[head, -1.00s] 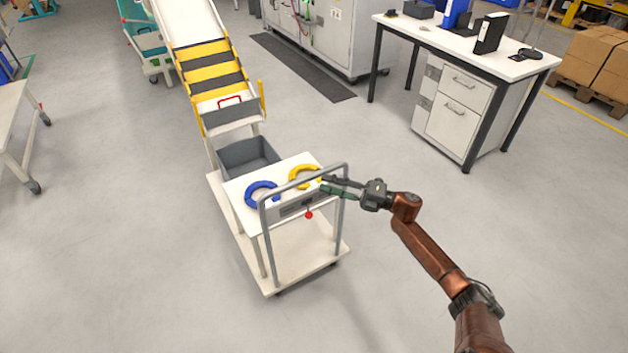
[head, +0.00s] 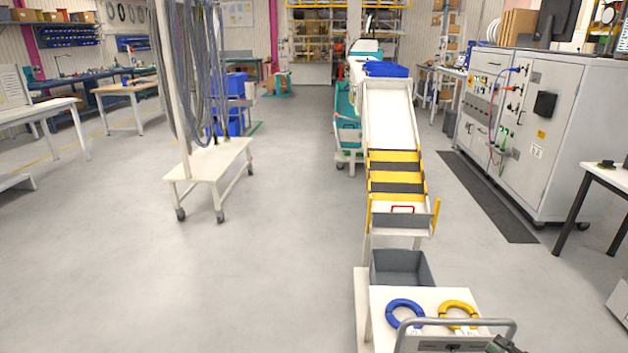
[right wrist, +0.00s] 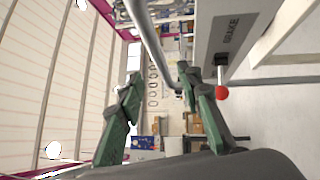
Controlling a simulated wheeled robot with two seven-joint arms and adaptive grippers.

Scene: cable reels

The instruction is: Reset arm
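My right gripper (head: 503,346) shows only in part at the bottom edge of the head view, by the right end of the cart's grey handle rail (head: 455,321). In the right wrist view its two green fingers (right wrist: 159,75) are spread apart with nothing held. The rail (right wrist: 150,40) runs through the picture between them; I cannot tell whether it touches them. A blue cable ring (head: 391,314) and a yellow cable ring (head: 446,305) lie side by side on the white cart top (head: 382,296). My left gripper is not in view.
The cart's front panel (right wrist: 215,45) reads "BRAKE" and has a red knob (right wrist: 222,92). A grey bin (head: 401,268) stands behind the cart top, below a yellow-and-black striped chute (head: 396,172). A cable rack (head: 205,160) stands left. The floor between is clear.

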